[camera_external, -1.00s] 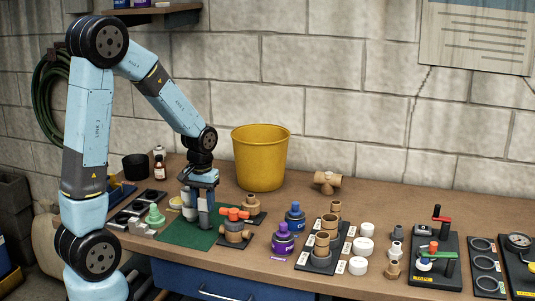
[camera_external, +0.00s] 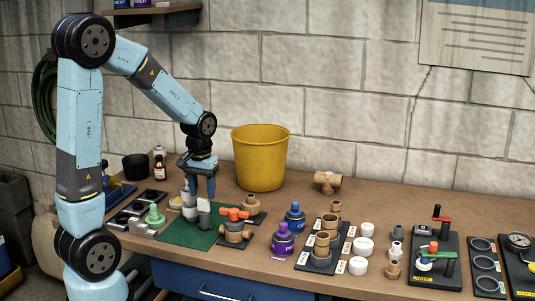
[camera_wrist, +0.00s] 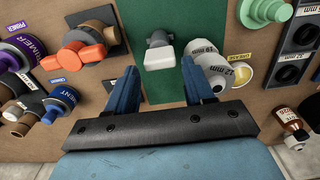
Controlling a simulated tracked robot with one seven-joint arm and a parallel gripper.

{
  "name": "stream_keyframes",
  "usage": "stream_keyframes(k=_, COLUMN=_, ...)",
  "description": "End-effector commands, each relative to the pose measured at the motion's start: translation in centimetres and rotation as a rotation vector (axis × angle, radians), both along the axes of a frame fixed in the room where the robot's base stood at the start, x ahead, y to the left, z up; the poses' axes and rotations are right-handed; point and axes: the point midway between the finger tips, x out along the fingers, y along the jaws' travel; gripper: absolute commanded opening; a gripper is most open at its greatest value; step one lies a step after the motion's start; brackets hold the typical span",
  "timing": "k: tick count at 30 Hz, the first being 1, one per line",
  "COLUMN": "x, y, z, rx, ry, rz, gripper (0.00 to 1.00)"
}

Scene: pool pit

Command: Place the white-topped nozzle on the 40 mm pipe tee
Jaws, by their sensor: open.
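A grey piece with a white squared top (camera_wrist: 160,57) stands on the green mat; it shows in the external view (camera_external: 204,212) below my gripper, and fits the white-topped nozzle. My gripper (camera_external: 199,192) is open and empty above the mat. In the wrist view its two blue fingers (camera_wrist: 160,92) are spread apart, with the grey piece beyond the gap between them, clear of both. I cannot read which tee is 40 mm.
A pale labelled cylinder (camera_wrist: 215,65) stands close to the right finger in the wrist view. A green cone-shaped piece (camera_external: 155,216) stands left of the mat. Purple (camera_external: 284,240) and blue (camera_external: 295,217) bottles stand to the right. A yellow bucket (camera_external: 260,158) stands behind.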

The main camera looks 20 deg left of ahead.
Motion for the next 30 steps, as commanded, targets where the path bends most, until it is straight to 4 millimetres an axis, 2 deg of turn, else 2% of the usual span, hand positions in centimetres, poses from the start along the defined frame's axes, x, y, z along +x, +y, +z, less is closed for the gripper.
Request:
stream_keyframes(k=3, x=0.1, y=0.0, z=2.5, rx=-0.001, ry=-0.004, rz=0.0, gripper=0.52)
stream_keyframes(k=9, x=0.0, y=0.0, z=5.9, rx=-0.001, ry=-0.003, rz=-0.001, gripper=0.52)
stream_keyframes(k=18, x=-0.2, y=0.3, z=8.2, rx=-0.003, ry=-0.01, rz=0.001, gripper=0.52)
stream_keyframes(k=23, x=-1.6, y=2.4, z=10.2, rx=-0.02, ry=-0.064, rz=0.004, gripper=0.52)
stream_keyframes(k=30, x=-5.6, y=6.8, z=13.7, rx=-0.041, ry=-0.195, rz=0.004, gripper=0.52)
